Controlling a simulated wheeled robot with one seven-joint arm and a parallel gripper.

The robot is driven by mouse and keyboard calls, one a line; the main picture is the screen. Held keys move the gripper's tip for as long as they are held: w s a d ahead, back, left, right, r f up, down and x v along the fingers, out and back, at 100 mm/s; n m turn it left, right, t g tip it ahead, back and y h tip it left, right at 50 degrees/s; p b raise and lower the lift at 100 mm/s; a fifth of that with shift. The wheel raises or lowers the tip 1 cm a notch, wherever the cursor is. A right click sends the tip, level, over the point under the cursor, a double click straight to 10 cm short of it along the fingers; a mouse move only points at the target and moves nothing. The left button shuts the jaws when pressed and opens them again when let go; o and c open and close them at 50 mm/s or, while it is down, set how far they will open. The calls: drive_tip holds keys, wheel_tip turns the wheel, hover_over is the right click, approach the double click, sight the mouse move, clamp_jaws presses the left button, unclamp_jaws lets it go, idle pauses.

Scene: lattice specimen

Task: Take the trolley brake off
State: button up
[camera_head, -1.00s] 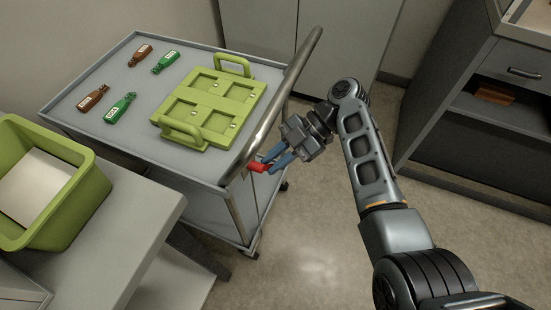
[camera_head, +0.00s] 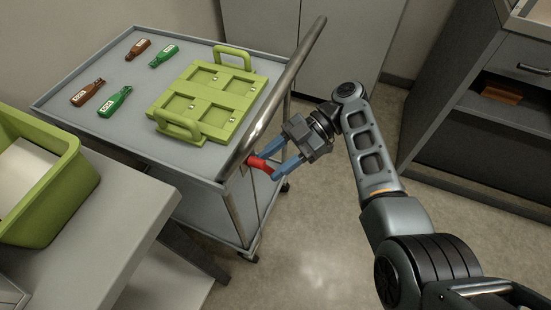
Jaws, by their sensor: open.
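The grey trolley (camera_head: 59,105) stands at the left, with a metal push handle (camera_head: 284,88) along its right side. A red brake lever (camera_head: 260,164) sticks out at the trolley's near right corner, below the handle. My gripper (camera_head: 276,167) is open, with its blue fingers at the red lever, one on each side of its outer end. I cannot tell whether the fingers touch the lever. The lever's inner end is partly hidden near the handle post.
On the trolley lie a green tray (camera_head: 213,97) with two handles and several small brown and green bottles. A bench (camera_head: 125,215) with a green bin (camera_head: 60,185) stands at the near left. A dark shelf unit (camera_head: 470,120) is at the right. Floor between is clear.

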drive_tip(key=shift+w+d, duration=0.1)
drive_tip(key=shift+p+v, duration=0.85)
drive_tip(key=shift+v, duration=2.05)
drive_tip(key=shift+d+r, duration=0.1)
drive_tip(key=v, duration=0.7)
drive_tip(key=shift+w+d, duration=0.2)
drive_tip(key=shift+d, duration=0.05)
